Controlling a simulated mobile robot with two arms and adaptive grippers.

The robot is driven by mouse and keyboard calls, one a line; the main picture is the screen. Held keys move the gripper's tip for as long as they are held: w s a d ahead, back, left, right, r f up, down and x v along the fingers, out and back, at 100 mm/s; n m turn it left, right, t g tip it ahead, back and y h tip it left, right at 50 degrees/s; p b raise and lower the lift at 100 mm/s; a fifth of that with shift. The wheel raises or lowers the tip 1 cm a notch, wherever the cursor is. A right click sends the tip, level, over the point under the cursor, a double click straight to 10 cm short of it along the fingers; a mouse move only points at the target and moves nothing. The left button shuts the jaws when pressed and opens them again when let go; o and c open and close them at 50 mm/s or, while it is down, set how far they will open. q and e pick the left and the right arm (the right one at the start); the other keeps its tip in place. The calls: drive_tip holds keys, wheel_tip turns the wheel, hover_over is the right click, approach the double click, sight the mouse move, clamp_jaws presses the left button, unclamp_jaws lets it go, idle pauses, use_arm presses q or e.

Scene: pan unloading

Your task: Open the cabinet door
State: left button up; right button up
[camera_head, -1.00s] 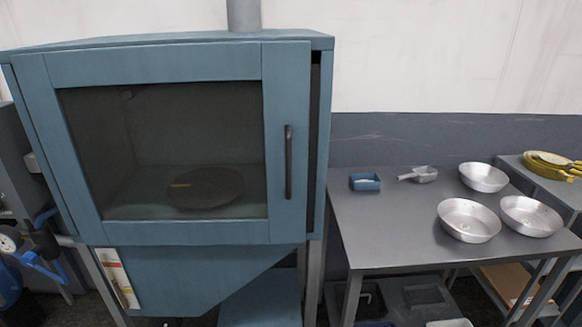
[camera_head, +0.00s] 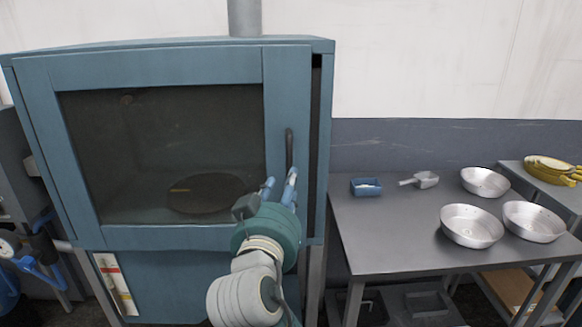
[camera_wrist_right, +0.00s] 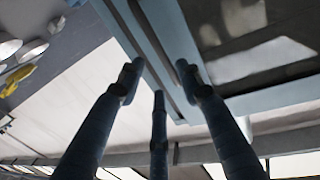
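The blue-green cabinet (camera_head: 160,68) stands at left. Its door, with a dark window (camera_head: 180,130), looks closed, and a narrow dark gap runs along its right edge. A dark vertical handle (camera_head: 289,148) is on the door's right side. My right gripper (camera_head: 280,184) is in front of the door at the handle's lower end, which its fingers hide. In the right wrist view, the gripper (camera_wrist_right: 161,82) has its fingers spread near the door, with the handle (camera_wrist_right: 184,78) by the right finger. I cannot tell whether they touch. My left gripper is not in view.
A grey table (camera_head: 375,235) to the right holds a blue container (camera_head: 366,187), a scoop (camera_head: 425,180) and three metal pans (camera_head: 471,226). Yellow items (camera_head: 552,170) lie on another surface at far right. A round dark plate (camera_head: 207,192) shows behind the door's window.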

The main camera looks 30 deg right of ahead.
drive_tip(key=p+x, duration=0.2)
drive_tip(key=x, duration=0.7)
drive_tip(key=shift+w+d, duration=0.25)
clamp_jaws()
